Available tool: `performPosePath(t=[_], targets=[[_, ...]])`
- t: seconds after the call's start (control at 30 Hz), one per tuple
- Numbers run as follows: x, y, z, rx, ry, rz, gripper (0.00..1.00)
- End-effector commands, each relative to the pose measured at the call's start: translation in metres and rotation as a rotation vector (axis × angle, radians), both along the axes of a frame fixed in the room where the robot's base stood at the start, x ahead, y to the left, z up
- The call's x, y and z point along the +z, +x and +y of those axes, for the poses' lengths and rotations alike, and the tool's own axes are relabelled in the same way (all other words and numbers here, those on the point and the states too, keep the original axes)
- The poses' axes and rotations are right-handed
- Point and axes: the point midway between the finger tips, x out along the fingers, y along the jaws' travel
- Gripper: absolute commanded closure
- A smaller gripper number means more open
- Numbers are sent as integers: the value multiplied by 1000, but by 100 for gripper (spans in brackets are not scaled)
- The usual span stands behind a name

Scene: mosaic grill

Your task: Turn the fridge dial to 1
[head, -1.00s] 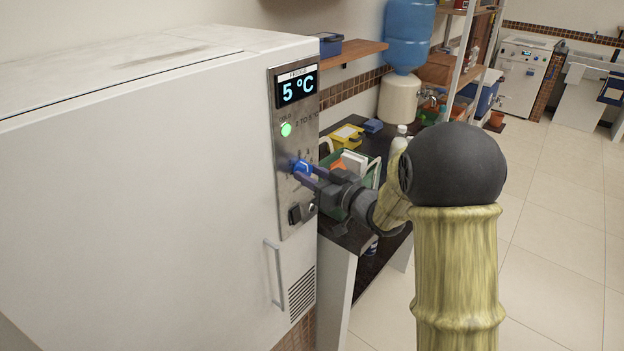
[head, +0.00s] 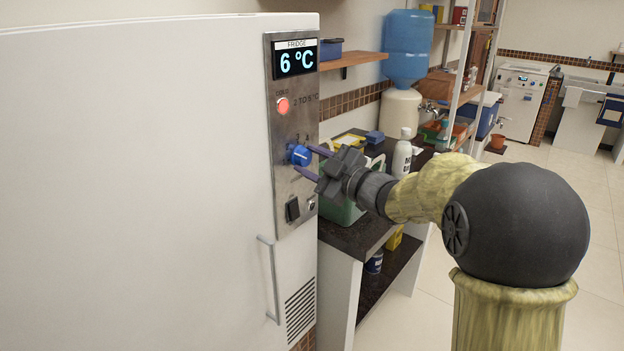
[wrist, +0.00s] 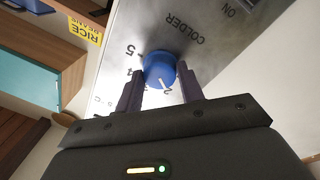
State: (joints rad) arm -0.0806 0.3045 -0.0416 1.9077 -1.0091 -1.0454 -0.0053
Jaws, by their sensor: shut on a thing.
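The fridge dial (head: 300,156) is a round blue knob on the steel control panel (head: 285,208) at the right edge of the white fridge (head: 140,170). My gripper (head: 305,160) is shut on the dial, one finger on each side. In the wrist view the dial (wrist: 159,69) sits between the two dark fingers of my gripper (wrist: 161,78). Printed 5 and 4 show left of it, and COLDER beyond. A white mark shows at its lower edge, but I cannot surely tell its number. The display (head: 296,60) reads 6 °C, and the light (head: 283,105) is red.
Black switches (head: 292,210) sit below the dial, and a fridge handle (head: 270,280) below them. A dark counter (head: 345,237) beside the fridge holds a green bin (head: 340,212) and a white bottle (head: 402,155).

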Motion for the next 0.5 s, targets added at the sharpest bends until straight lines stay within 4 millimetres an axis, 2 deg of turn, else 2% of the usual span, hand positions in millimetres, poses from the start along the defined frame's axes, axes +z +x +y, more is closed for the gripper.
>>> performPosePath(t=[0.03,0.5], targets=[[-6,0,-1,-1,-27,-40,85],[-5,1,-1,-1,-284,-365,85]])
